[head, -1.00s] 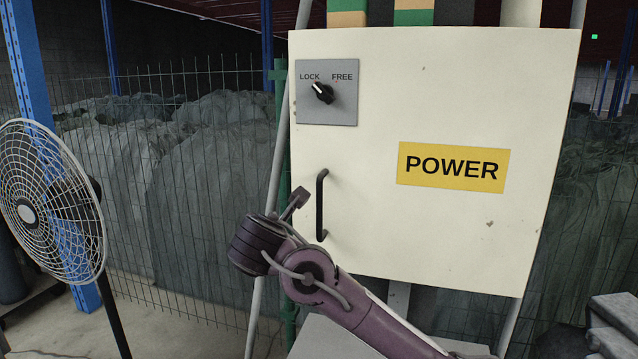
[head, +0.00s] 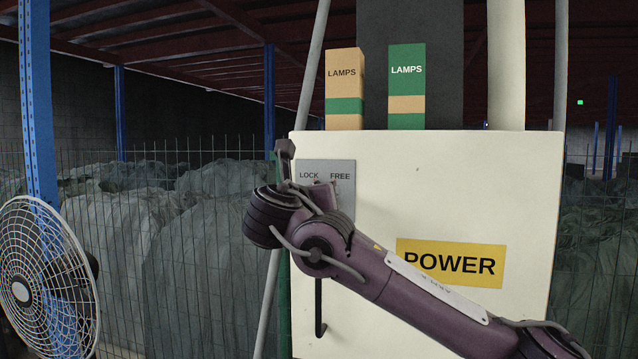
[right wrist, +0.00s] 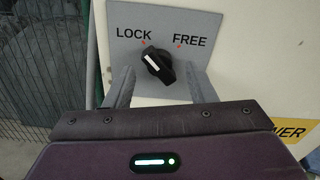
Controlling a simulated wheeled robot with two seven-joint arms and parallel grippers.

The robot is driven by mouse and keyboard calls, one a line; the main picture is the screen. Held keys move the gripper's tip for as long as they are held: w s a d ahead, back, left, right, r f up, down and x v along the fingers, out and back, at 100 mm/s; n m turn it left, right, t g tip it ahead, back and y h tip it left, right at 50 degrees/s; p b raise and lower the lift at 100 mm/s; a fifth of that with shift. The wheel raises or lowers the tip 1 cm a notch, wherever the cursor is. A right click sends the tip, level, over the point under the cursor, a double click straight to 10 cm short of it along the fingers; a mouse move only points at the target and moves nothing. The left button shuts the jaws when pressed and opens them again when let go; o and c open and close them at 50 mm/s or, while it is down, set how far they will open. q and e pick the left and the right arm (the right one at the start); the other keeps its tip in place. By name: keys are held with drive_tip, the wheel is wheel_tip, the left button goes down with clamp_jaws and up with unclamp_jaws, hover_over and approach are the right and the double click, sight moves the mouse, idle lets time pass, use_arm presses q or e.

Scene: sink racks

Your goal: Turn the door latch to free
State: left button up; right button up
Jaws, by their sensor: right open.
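The door latch is a black knob (right wrist: 158,65) with a white pointer mark, on a grey plate (right wrist: 200,22) lettered LOCK and FREE. The pointer leans up and left, toward LOCK. In the head view my right arm covers the knob, and only the upper part of the plate (head: 328,166) shows. My right gripper (right wrist: 159,70) is open, its two fingers on either side of the knob in the right wrist view. I see no grip on the knob; whether a finger touches it, I cannot tell. My left gripper is out of view.
The cream cabinet door (head: 450,190) carries a yellow POWER label (head: 450,261) and a black handle (head: 319,310) below the latch. Two LAMPS boxes (head: 345,90) stand above it. A fan (head: 45,280) and a wire fence (head: 150,250) are on the left.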

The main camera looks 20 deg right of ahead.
drive_tip(key=shift+w+d, duration=0.35)
drive_tip(key=shift+w, duration=0.2)
drive_tip(key=c, duration=1)
drive_tip(key=shift+o, duration=0.2)
drive_tip(key=m+b, duration=1.3)
drive_tip(key=m, duration=0.4)
drive_tip(key=shift+m+b, duration=0.3)
drive_tip(key=shift+m, duration=0.1)
drive_tip(key=o, duration=1)
drive_tip(key=shift+c, duration=0.2)
